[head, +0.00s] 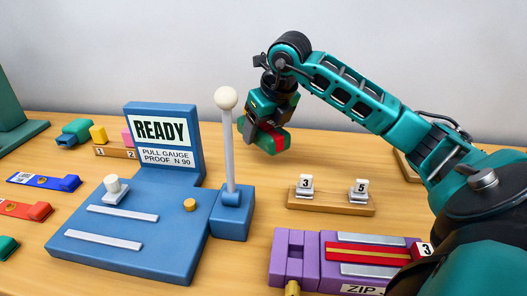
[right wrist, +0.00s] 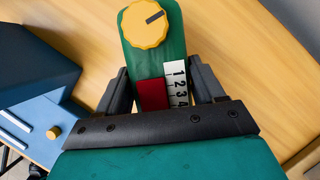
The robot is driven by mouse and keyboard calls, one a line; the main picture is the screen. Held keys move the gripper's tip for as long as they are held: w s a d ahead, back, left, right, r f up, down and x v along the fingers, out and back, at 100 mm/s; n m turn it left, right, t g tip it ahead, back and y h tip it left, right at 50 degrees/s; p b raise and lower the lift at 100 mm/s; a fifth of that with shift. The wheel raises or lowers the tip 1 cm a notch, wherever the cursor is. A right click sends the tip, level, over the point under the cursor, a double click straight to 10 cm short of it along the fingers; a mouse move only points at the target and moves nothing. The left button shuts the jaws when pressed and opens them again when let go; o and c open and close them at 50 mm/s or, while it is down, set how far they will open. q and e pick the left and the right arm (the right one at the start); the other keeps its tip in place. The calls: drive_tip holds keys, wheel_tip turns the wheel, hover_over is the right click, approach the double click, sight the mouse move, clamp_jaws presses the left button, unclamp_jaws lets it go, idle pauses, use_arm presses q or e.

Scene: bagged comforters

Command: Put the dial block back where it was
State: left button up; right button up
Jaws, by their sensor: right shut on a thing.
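The dial block (right wrist: 152,55) is green, with a yellow dial knob at its far end, a red patch and a white strip of numbers. My right gripper (right wrist: 160,88) is shut on it, with one dark finger along each side. In the head view, the right gripper (head: 262,128) holds the dial block (head: 279,140) behind and right of the white-knobbed lever, seemingly above the table. Much of the block is hidden by the gripper there. My left gripper is not in view.
A blue pull gauge (head: 135,235) reading READY, with an upright lever (head: 228,145), stands left of the gripper. A wooden rack (head: 330,204) with tags 3 and 5 and a purple zip block (head: 300,262) are nearer. Several coloured pieces lie at left.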

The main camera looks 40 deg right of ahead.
sight(264, 159)
drive_tip(key=shift+f, duration=0.6)
wheel_tip(264, 159, down, 3)
drive_tip(key=shift+f+b, duration=0.2)
drive_tip(key=shift+b, duration=0.25)
drive_tip(key=shift+f, duration=0.15)
drive_tip(key=o, duration=1.2)
